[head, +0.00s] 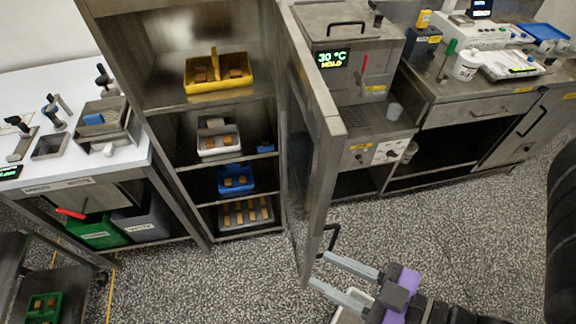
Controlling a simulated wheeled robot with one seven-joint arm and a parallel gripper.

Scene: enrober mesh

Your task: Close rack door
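The rack (172,142) is a tall metal cabinet left of centre, with its shelves and contents exposed. Its metal-framed door (322,175) stands open, swung out toward me from the rack's right side. A black handle (331,238) sits low on the door, on its right-hand face. My gripper (321,270) is at the bottom, just below the handle, with its two grey fingers apart and pointing left toward the door. The upper fingertip is close to the handle; I cannot tell whether they touch. No object shows between the fingers.
Rack shelves hold a yellow bin (219,72), a white tray (218,142), a blue tray (235,180) and a grey tray (246,212). A machine with a temperature display (333,59) stands right of the door. Speckled floor (235,275) before the rack is clear.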

